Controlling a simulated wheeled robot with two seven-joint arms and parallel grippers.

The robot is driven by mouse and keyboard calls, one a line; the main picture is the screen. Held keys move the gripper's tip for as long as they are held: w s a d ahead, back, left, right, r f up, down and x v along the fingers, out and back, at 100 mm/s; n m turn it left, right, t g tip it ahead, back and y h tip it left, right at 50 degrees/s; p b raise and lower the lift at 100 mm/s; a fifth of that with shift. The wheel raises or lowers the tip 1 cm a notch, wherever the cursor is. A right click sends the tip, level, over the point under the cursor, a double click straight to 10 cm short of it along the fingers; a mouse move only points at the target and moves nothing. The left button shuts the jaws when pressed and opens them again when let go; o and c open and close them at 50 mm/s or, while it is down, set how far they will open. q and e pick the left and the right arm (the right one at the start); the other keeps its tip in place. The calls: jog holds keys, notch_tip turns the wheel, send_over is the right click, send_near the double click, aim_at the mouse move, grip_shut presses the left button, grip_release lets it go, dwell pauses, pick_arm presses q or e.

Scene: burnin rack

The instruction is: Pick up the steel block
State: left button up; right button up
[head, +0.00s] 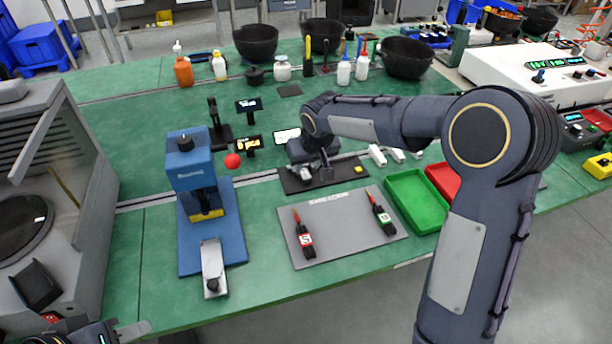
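My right gripper (325,172) points down over a dark mat (318,185) in the middle of the table. A small grey metallic piece (305,174) shows at its fingers; I cannot tell whether this is the steel block or whether it is gripped. The fingers are too small and dark to tell open from shut. My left gripper (128,331) shows only partly at the bottom left edge, away from the mat, and its opening is unclear. A small yellow piece (358,169) lies on the mat's right part.
A blue press (190,165) with a silver front part (213,265) stands left of the mat. A grey plate (345,235) with two red-tipped tools lies in front. A green tray (412,200) and red tray (443,180) are right. Pale blocks (377,155) lie behind.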

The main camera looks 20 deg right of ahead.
aim_at(305, 174)
jog(key=x, duration=0.6)
jog(key=shift+w+d+p, duration=0.15)
jog(key=shift+w+p, duration=0.15)
jog(key=shift+w, duration=0.05)
jog(key=shift+c, duration=0.3)
grip_shut()
